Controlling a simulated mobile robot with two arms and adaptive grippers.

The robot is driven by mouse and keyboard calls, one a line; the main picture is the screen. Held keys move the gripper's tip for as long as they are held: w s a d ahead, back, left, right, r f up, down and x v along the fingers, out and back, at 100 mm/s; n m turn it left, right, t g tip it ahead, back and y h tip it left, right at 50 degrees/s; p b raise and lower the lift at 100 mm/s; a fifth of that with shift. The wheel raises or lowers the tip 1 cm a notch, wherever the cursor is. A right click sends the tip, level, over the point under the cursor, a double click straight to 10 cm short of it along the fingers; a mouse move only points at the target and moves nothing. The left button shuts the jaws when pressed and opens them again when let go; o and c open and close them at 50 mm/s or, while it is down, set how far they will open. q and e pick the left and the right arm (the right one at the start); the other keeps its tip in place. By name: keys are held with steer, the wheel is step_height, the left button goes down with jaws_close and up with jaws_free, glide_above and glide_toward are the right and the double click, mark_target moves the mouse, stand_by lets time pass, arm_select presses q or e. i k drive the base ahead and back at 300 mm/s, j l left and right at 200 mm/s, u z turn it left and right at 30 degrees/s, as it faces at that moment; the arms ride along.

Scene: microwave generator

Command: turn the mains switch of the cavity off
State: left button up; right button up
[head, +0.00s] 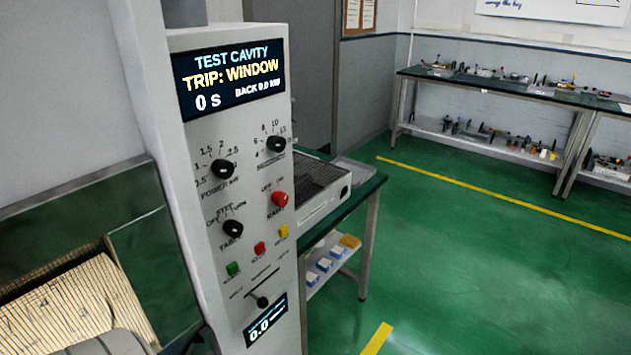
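The mains switch (279,199) is a red rotary knob on the right side of the cavity's grey control panel (240,290). Small OFF and ON marks stand above it and a MAINS label below. Its pointer seems to lean toward the ON side, but it is too small to be sure. The display (230,82) at the top of the panel is lit and reads TEST CAVITY, TRIP: WINDOW, 0 S. Neither of my grippers shows in the head view, and nothing I can identify touches the switch.
Black knobs (222,169), (276,144) and (232,228) surround the switch. Green (233,269), red (259,248) and yellow (283,231) buttons and a black slider lever (262,301) sit below. A bench (361,195) stands behind the panel; green floor is clear at right.

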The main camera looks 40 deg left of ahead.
mark_target(280, 199)
steer(key=i+l+u, duration=0.2)
steer(key=i, duration=1.4)
steer(key=i+u, duration=0.4)
steer(key=i, duration=0.3)
steer(key=i+l+u, duration=0.2)
steer(key=i+u, duration=0.25)
steer(key=i, duration=0.25)
steer(key=u, duration=1.8)
